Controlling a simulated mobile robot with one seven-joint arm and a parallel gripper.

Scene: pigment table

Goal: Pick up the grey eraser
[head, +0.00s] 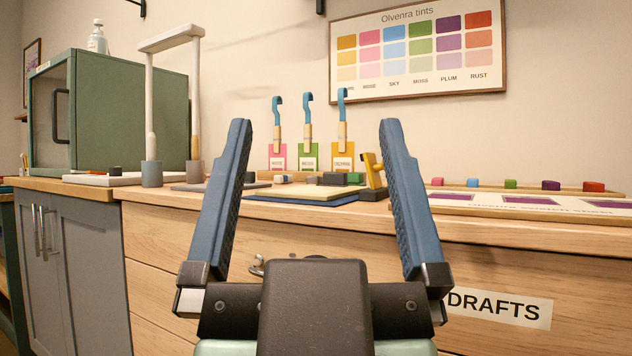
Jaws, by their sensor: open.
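My gripper (316,124) is open and empty. Its two blue fingers point up and away in the foreground, in front of the table's front edge. Between the fingers, farther back on the table, a grey block (334,179) lies among several small blocks near a pale board. A small dark grey block (115,171) sits on a white board at the left. I cannot tell for sure which of these is the grey eraser. My gripper touches neither block. The left finger hides part of the tabletop.
A white stand (172,42) with grey feet rises at the left before a green cabinet (130,110). A yellow tool (374,172) stands beside the right finger. Several coloured blocks line the back behind a swatch sheet (470,203).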

